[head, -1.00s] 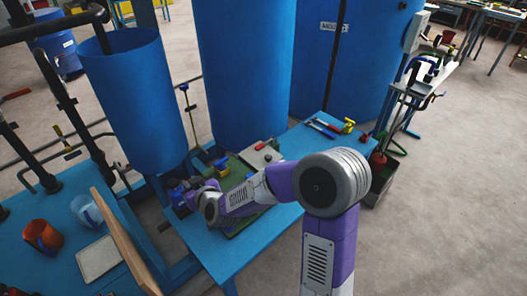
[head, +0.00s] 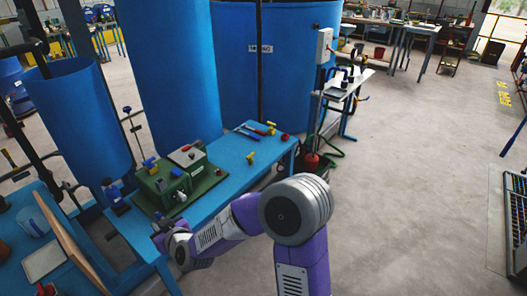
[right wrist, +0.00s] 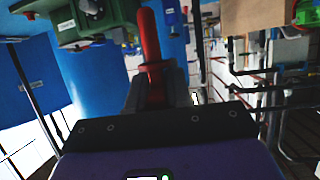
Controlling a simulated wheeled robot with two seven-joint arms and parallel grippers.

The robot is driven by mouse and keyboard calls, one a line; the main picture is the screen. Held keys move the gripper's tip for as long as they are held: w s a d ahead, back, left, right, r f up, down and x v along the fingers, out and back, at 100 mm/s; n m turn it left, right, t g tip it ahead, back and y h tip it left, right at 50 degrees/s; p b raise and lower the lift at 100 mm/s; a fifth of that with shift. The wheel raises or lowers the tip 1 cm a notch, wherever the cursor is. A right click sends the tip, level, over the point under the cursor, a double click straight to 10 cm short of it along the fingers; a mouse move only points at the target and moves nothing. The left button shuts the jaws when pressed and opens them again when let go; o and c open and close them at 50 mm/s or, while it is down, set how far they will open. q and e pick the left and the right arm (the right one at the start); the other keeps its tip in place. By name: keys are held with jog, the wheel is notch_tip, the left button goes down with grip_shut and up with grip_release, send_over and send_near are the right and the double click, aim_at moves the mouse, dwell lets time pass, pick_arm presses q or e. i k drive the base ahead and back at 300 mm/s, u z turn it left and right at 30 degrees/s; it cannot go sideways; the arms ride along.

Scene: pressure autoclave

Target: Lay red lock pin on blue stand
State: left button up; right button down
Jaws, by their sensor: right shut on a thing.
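The red lock pin (right wrist: 149,50) is held in my right gripper (right wrist: 155,85), whose dark fingers are shut around its lower part in the right wrist view. In the head view my right gripper (head: 163,238) is at the front edge of the blue table, in front of the green autoclave unit (head: 172,187); the pin cannot be made out there. A small dark blue upright piece (head: 115,197), which may be the blue stand, is on the table left of the green unit, apart from the gripper. My left gripper is not in view.
The blue table (head: 222,160) carries pliers-like tools (head: 248,132), a yellow part (head: 251,157) and a red part (head: 285,136) at its far right. Large blue tanks (head: 172,70) stand behind. A wooden board (head: 72,243) stands at lower left.

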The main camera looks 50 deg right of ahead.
aim_at(259, 152)
jog(key=z, duration=2.45)
jog(key=i, duration=1.95)
jog(key=u, duration=2.45)
jog(key=i, duration=0.5)
